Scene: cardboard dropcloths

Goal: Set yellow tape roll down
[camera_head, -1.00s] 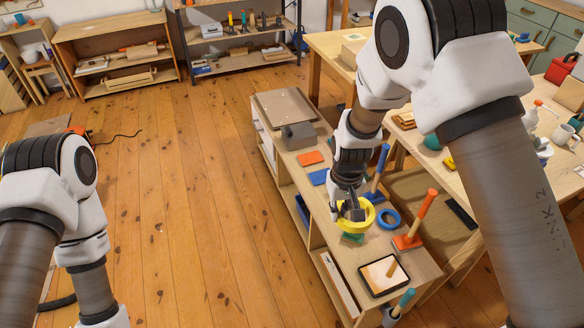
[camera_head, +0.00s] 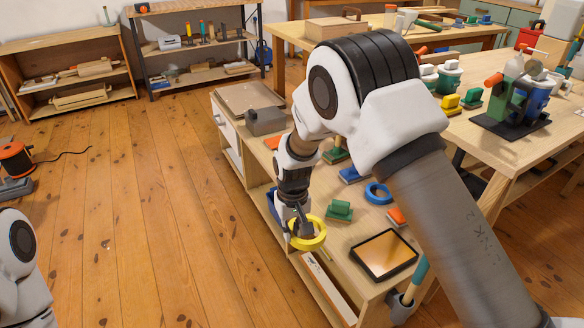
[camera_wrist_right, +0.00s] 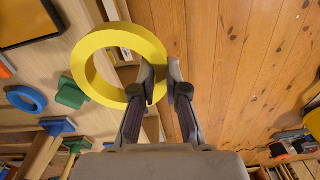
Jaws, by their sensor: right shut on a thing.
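The yellow tape roll (camera_head: 309,243) is in my right gripper (camera_head: 298,226), over the left long edge of the low wooden bench in the head view. In the right wrist view the roll (camera_wrist_right: 82,72) shows as a large ring. Its right side lies between the fingers of my right gripper (camera_wrist_right: 162,82), which are shut on it. Part of the ring is over the bench top and part over the floor side. It appears held above the top, but the exact gap cannot be told. My left gripper is outside the head view; only part of that arm shows.
Open wooden floor lies left.

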